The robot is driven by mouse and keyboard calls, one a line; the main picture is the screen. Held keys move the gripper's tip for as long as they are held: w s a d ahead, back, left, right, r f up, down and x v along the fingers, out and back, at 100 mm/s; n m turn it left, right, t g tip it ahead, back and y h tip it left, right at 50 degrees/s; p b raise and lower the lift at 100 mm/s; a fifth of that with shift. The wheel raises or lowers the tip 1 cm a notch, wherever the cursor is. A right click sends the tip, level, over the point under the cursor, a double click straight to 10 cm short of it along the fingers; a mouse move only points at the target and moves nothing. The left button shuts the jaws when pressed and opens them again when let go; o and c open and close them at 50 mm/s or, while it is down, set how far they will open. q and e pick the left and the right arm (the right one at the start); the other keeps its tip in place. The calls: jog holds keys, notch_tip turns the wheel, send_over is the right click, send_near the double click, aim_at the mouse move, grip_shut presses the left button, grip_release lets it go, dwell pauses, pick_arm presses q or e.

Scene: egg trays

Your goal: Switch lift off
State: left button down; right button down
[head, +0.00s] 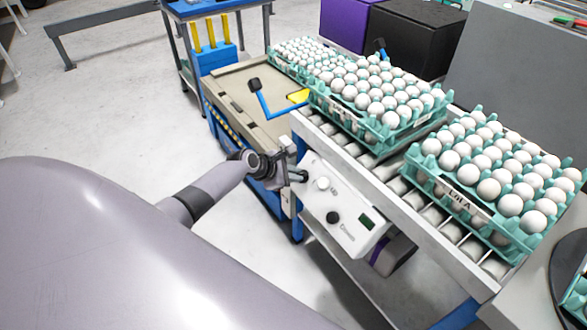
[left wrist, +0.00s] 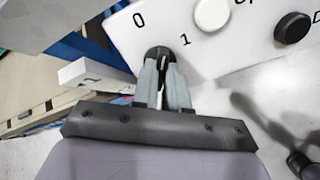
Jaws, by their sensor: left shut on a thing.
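A white control box (head: 340,210) is on the side of the roller conveyor. It carries a white round button (head: 322,183), a black round button (head: 333,217) and a small dark display (head: 367,223). In the left wrist view, a black rotary knob (left wrist: 158,51) sits on the panel (left wrist: 240,45) beside the printed marks 0 and 1. My left gripper (head: 298,175) is at the box's left end. Its fingers (left wrist: 166,72) are shut on the knob and hide most of it, so its exact setting cannot be read. My right gripper is not in view.
Teal egg trays (head: 452,189) full of white eggs stand on the roller conveyor (head: 432,212) above and right of the box. A beige-topped blue cart (head: 232,88) with a blue lever (head: 263,103) stands behind my left gripper. Open floor (head: 110,110) lies to the left.

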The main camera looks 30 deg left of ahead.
pick_arm(q)
jog(key=shift+r+n+p, duration=0.15)
jog(key=shift+n+p, duration=0.25)
jog(key=shift+n, duration=0.2)
jog(key=n+p, duration=0.3)
jog(key=n, duration=0.2)
jog(key=c, duration=1.6)
grip_release()
jog(key=shift+n+p, duration=0.3)
jog(key=o, duration=0.5)
jog(key=shift+f, duration=0.2)
